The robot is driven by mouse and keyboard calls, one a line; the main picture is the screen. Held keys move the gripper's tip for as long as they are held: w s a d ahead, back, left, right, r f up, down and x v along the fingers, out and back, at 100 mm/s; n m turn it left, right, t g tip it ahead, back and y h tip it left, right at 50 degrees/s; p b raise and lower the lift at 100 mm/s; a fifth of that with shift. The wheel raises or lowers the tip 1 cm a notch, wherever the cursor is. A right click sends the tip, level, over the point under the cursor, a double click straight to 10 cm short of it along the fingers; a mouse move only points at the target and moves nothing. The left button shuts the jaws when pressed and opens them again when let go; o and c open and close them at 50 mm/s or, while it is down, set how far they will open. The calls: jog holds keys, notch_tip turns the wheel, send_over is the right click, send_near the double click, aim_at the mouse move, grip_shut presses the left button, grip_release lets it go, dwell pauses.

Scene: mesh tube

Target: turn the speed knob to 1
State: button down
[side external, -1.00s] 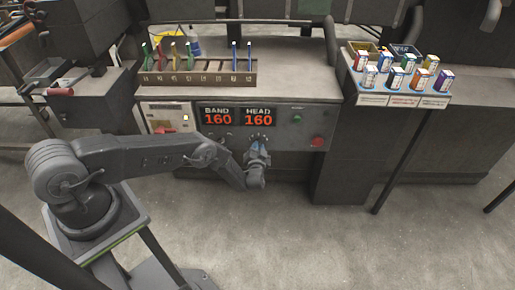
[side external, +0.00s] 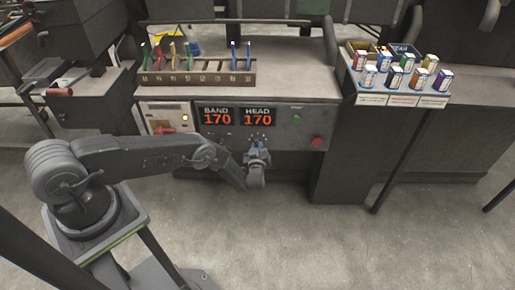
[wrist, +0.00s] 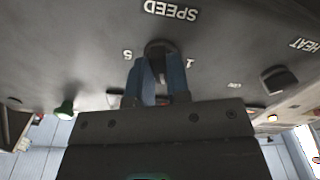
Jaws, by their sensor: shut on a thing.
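The speed knob (wrist: 158,50) is a dark round knob on the grey control panel, under an upside-down SPEED label in the wrist view. A "1" shows to its right and another mark, hard to read, to its left. My gripper (wrist: 160,72) has its two blue fingers shut on the knob from either side. The fingers cover part of the knob, and I cannot tell exactly where it points. In the side view my gripper (side external: 257,152) is at the panel front below the HEAD display, and it hides the knob.
The BAND display (side external: 217,118) and HEAD display (side external: 257,117) both read 170. A heat knob (wrist: 275,80) sits at the right in the wrist view. A green button (side external: 297,119) and red button (side external: 317,142) are right of my gripper. Floor in front is clear.

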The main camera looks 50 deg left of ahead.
jog(key=n, duration=1.1)
jog(key=shift+w+r+n, duration=0.1)
jog(key=shift+r+n, duration=0.05)
jog(key=shift+n, duration=0.15)
dwell(0.3)
jog(key=c, duration=1.1)
grip_release()
jog(key=shift+d, duration=0.1)
jog(key=v, duration=1.3)
jog(key=shift+s+d, duration=0.25)
jog(key=shift+s, duration=0.05)
